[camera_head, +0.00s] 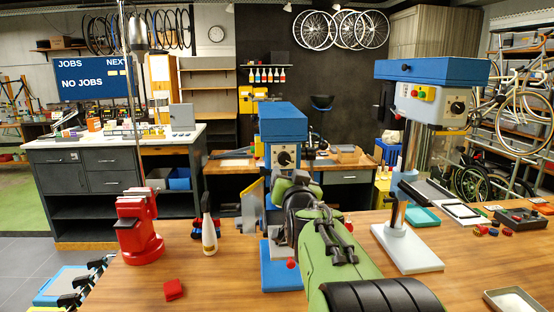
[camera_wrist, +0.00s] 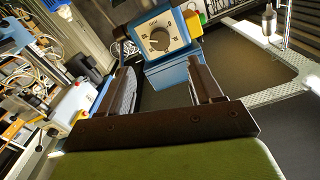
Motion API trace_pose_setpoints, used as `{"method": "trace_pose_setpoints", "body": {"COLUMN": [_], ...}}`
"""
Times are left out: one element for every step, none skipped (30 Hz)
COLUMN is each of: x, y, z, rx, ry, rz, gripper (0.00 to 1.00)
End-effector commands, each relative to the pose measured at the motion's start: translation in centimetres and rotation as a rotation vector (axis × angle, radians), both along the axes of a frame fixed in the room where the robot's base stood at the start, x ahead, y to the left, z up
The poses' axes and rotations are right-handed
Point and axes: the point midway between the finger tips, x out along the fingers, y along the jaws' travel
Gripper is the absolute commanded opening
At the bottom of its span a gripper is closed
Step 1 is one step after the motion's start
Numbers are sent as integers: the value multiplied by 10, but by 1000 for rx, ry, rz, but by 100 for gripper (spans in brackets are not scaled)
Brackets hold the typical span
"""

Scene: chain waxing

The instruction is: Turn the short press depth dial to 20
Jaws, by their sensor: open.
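The short press (camera_head: 283,122) has a blue head and stands at the middle of the bench in the head view. Its depth dial (camera_head: 284,158) is a dark round knob on the front face. In the wrist view the dial (camera_wrist: 159,40) is a dark knob on a pale plate with markings around it, too small to read surely. My gripper (camera_wrist: 161,72) is open and empty, its two dark fingers apart below the dial in the picture and not touching it. In the head view my green arm mostly hides the gripper.
A taller blue press (camera_head: 432,72) with its own dial stands to the right. A red vise-like stand (camera_head: 138,225), a bottle (camera_head: 209,232) and a red block (camera_head: 173,289) are on the left of the wooden bench (camera_head: 230,285). The bench's front left is mostly clear.

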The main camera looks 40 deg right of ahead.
Motion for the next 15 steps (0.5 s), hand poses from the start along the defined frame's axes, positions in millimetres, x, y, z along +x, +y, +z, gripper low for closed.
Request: {"method": "trace_pose_setpoints", "body": {"x": [11,18,26,32,38,47,52,58,64,69,73,77,80,82,84], "y": [-8,-12,-18,-22,-27,-32,-36,-39,-44,-47,-49,-52,-54,-55,-57], "z": [2,2,3,3,3,3,4,4,3,3,3,3,3,3,2], "rx": [3,4,3,3,3,3,2,2,2,2,2,2,1,1,1], "ry": [3,2,1,1,1,1,2,2,1,1,1,1,1,1,1], "rz": [0,1,1,0,0,1,2,1,0,0,1,1,1,1,1], "gripper": [64,64,64,64,64,64,64,64,64,64,64,64,64,64,64]}}
